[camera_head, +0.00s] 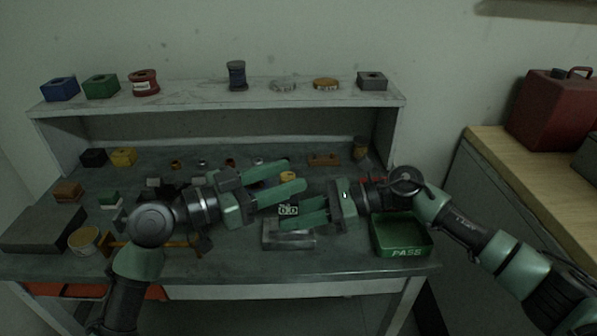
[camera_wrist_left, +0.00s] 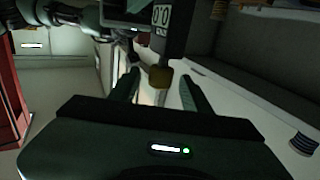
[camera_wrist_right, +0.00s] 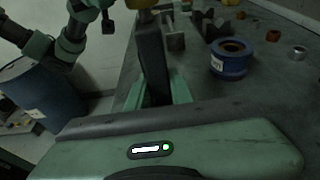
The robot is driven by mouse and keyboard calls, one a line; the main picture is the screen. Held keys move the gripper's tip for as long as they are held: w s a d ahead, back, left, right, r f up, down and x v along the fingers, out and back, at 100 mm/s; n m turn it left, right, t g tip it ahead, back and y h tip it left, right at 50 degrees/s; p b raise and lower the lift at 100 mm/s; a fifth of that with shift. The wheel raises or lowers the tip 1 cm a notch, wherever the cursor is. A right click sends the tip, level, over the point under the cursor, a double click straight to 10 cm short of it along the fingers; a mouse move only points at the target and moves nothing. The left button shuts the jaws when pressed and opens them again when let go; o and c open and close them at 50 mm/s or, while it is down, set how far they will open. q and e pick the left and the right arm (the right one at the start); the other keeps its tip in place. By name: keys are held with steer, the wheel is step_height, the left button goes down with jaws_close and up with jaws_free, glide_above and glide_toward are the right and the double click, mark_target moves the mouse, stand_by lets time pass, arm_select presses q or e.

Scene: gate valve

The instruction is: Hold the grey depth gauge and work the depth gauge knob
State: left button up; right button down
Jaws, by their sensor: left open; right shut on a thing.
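The grey depth gauge (camera_wrist_left: 168,32) shows its number display in the left wrist view; the display also shows in the head view (camera_head: 288,210). My right gripper (camera_head: 288,217) is shut on the gauge's dark body (camera_wrist_right: 153,62). The yellow-brown depth gauge knob (camera_wrist_left: 160,77) lies between the fingers of my left gripper (camera_wrist_left: 158,88), which is open around it. The knob also shows in the head view (camera_head: 287,176), beside the left fingers. I see gaps on both sides of the knob in the left wrist view.
A grey metal block (camera_head: 288,238) stands on the bench below the grippers. A green PASS tray (camera_head: 402,250) is at right. A white shelf (camera_head: 210,96) carries several parts behind.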

arm_select(q)
steer(key=v, duration=0.8)
steer(key=shift+a, duration=0.1)
arm_select(e)
steer(key=c, duration=1.2)
jaws_free()
steer(key=shift+o, duration=0.2)
